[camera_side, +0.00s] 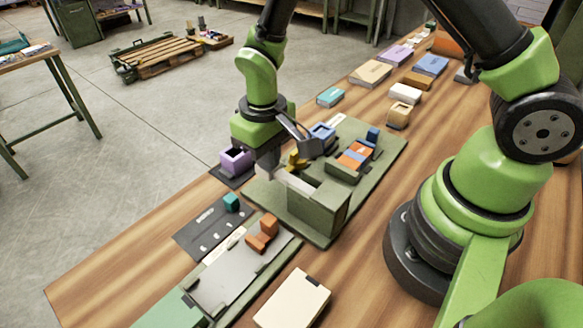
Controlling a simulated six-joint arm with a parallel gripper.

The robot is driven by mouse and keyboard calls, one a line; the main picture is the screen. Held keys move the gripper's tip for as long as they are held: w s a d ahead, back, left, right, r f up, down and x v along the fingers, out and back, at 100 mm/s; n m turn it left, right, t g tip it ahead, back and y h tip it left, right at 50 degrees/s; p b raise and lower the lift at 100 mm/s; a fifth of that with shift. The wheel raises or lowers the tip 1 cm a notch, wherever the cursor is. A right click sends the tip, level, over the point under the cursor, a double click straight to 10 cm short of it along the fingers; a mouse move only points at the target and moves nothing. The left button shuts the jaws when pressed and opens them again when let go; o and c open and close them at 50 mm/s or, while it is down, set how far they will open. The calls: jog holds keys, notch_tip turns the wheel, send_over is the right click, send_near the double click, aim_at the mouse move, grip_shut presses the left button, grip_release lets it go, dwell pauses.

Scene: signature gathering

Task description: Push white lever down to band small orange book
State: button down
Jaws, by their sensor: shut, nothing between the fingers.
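My gripper (268,168) is shut and points down at the left end of the white lever (295,183). Its fingertips are close to the lever; I cannot tell whether they touch it. The lever slopes slightly down to the right, beside a grey-green box-like housing (318,207) on a green base plate (385,160). A small orange book-like block (350,160) with blue parts around it lies on the plate, right of and behind the lever. A yellow piece (296,161) is just behind the lever. My gripper partly hides the lever's left end.
A purple open box (236,160) stands left of my gripper. In front are a dark board with a teal block (231,202), an orange-brown stepped block (262,234) on a grey plate, and a cream book (293,300). Several books lie along the table's back. The table's left edge is near.

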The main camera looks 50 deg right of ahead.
jog(key=shift+r, duration=3.3)
jog(key=shift+r, duration=0.1)
jog(key=s+d+r+m+t+y, duration=0.1)
jog(key=s+r+t, duration=0.15)
jog(key=r, duration=0.35)
jog(key=s+d+r+m+t, duration=0.1)
jog(key=s+d+r, duration=0.15)
jog(key=r, duration=0.35)
jog(key=s+d+r+m+t+y, duration=0.1)
jog(key=s+r, duration=0.4)
jog(key=s, duration=0.5)
jog(key=m+t, duration=0.1)
jog(key=t, duration=0.1)
jog(key=shift+s+t, duration=0.35)
